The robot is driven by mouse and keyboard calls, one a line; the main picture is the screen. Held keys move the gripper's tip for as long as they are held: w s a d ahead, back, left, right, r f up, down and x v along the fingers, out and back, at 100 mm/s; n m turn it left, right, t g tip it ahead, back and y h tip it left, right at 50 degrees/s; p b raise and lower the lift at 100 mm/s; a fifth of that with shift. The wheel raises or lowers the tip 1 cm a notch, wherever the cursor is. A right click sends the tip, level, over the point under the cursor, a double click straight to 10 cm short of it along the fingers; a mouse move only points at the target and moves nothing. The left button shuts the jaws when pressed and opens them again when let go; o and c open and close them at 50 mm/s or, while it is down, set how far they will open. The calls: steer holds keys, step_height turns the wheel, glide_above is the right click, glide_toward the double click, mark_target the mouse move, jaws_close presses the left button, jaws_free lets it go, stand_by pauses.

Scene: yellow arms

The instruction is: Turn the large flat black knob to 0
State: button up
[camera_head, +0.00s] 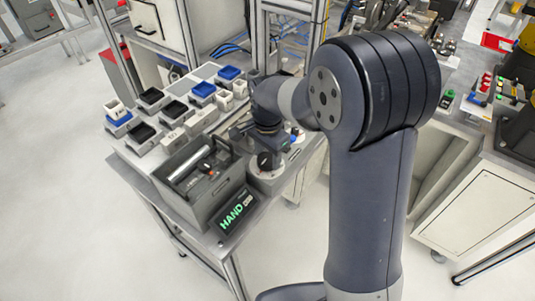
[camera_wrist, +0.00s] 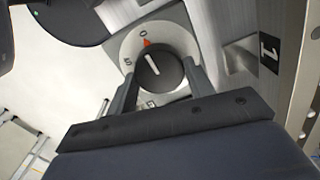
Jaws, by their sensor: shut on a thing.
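The large flat black knob (camera_wrist: 160,72) sits on a pale round dial (camera_wrist: 186,42) in the wrist view. Its white pointer line slants up and slightly left, towards an orange-red mark beside the 0 at the dial's top. Another character is at the dial's left, and one below is partly hidden. My gripper (camera_wrist: 161,84) is shut on the knob, one finger on each side. In the head view my gripper (camera_head: 268,143) points down at the front of the bench, above a black knob (camera_head: 265,160) on a pale round base.
A grey open box (camera_head: 218,203) with tools stands left of my gripper. A dark display (camera_head: 237,211) reads HAND in green. Several small black and blue trays (camera_head: 150,97) lie farther left.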

mark_target(268, 158)
steer(key=shift+m, duration=0.3)
steer(key=o, duration=1)
step_height(268, 158, up, 11)
steer(key=shift+f, duration=0.1)
stand_by(0.4)
step_height(268, 158, down, 11)
steer(key=shift+r, duration=0.1)
stand_by(0.4)
